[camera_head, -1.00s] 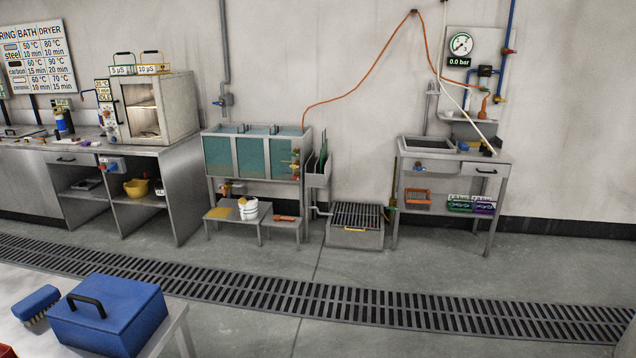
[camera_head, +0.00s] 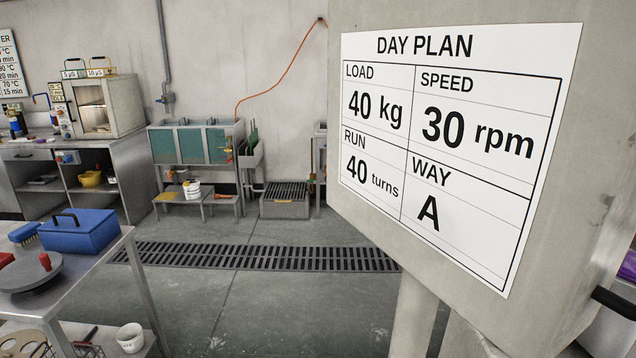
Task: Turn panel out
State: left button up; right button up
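A grey panel (camera_head: 592,210) stands close on the right of the head view. It carries a white sheet (camera_head: 460,125) headed DAY PLAN, reading load 40 kg, speed 30 rpm, run 40 turns, way A. The panel is seen at an angle. A black bar, perhaps a handle (camera_head: 614,303), sticks out at its lower right, cut off by the picture edge. A grey post (camera_head: 412,318) stands below the panel. Neither of my grippers shows.
A steel table (camera_head: 95,262) at the left holds a blue box (camera_head: 80,231), a blue brush (camera_head: 24,233) and a grey disc with a red knob (camera_head: 30,272). A floor grate (camera_head: 260,257) crosses the clear floor. A tank bench (camera_head: 195,145) stands by the wall.

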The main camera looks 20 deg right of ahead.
aim_at(487, 148)
jog(key=k+l, duration=0.1)
jog(key=l, duration=0.35)
jog(key=k+l+z, duration=0.1)
jog(key=l, duration=0.4)
jog(key=k+l, duration=0.1)
jog(key=l, duration=0.35)
jog(key=k+l+z, duration=0.1)
jog(key=l, duration=0.35)
jog(key=i+j+z, duration=0.2)
jog(key=j, duration=0.25)
jog(key=i+j+z, duration=0.2)
jog(key=j, duration=0.25)
jog(key=i+j+z, duration=0.2)
jog(key=j, duration=0.25)
jog(key=j+z, duration=0.2)
jog(key=j, duration=0.3)
jog(key=j+z, duration=0.2)
jog(key=j, duration=0.3)
jog(key=k+l+z, duration=0.25)
jog(key=l, duration=0.3)
jog(key=l+z, duration=0.25)
jog(key=l, duration=0.35)
